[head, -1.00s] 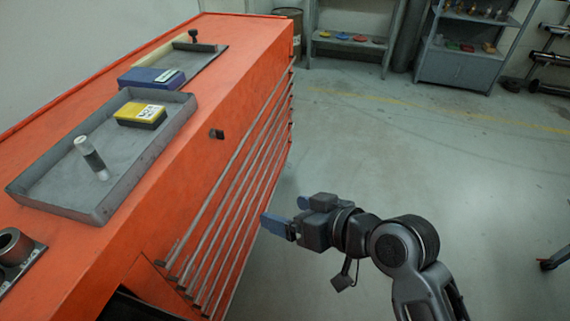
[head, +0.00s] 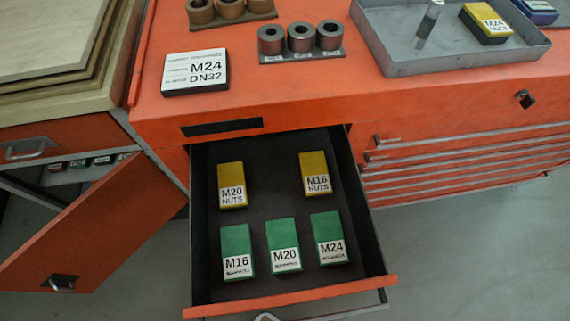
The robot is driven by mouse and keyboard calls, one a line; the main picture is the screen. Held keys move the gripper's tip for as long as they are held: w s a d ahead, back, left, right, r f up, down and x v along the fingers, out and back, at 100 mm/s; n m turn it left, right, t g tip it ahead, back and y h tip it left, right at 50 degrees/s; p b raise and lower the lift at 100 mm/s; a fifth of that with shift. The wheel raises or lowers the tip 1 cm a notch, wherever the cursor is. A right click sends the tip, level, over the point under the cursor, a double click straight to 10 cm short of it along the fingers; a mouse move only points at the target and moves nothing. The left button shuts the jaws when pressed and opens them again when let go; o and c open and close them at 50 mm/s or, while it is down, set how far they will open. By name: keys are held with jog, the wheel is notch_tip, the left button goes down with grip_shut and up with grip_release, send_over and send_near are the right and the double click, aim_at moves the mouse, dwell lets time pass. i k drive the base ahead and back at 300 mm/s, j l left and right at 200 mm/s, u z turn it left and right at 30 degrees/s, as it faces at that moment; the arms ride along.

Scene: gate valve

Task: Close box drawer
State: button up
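The box drawer (head: 292,297) stands pulled out of the orange cabinet, with its orange front near the bottom edge of the head view. Its dark tray holds two yellow nut boxes, M20 (head: 231,184) and M16 (head: 314,173), at the back. Three green boxes, M16 (head: 237,251), M20 (head: 283,245) and M24 (head: 328,238), stand in front of them. A small grey piece shows below the drawer front at the picture's bottom edge; I cannot tell what it is. My gripper is not in view.
An orange cabinet door (head: 97,225) hangs open at left. Closed drawers (head: 450,165) with long bar handles lie at right. On the cabinet top (head: 290,95) are a label block (head: 195,72), metal rings and a grey tray (head: 455,62). Floor at lower right is clear.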

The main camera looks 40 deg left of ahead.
aim_at(276, 190)
jog(key=k+j, duration=1.15)
